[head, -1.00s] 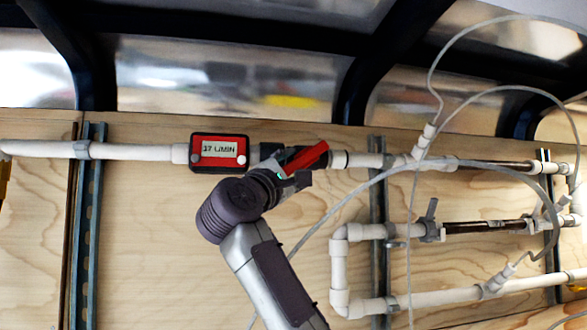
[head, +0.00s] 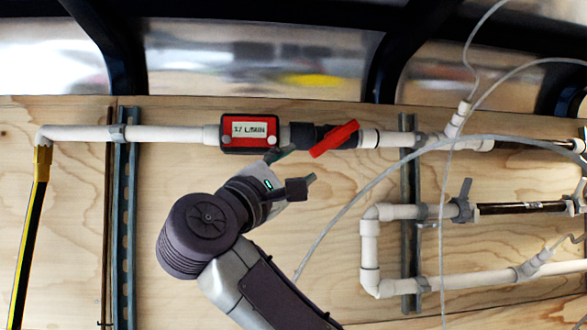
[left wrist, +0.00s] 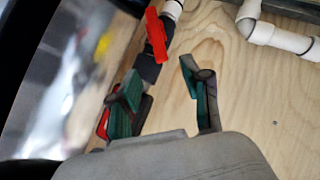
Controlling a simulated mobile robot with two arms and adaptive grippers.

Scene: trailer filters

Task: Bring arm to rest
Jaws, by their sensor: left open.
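My left gripper (head: 293,168) is open and empty, just below the pipe in the head view. Its two fingers also show spread apart in the left wrist view (left wrist: 160,78). A valve with a red handle (head: 334,138) sits on the upper white pipe, its handle tilted up to the right. The red handle also shows beyond the fingers in the left wrist view (left wrist: 157,35). The gripper is apart from the handle. My right gripper is in neither view.
A red flow meter (head: 250,133) is on the upper pipe (head: 170,133), close above my left gripper. A lower pipe loop (head: 370,245) and thin clear hoses (head: 345,210) lie to the right. Bare plywood (head: 165,185) is free at the left.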

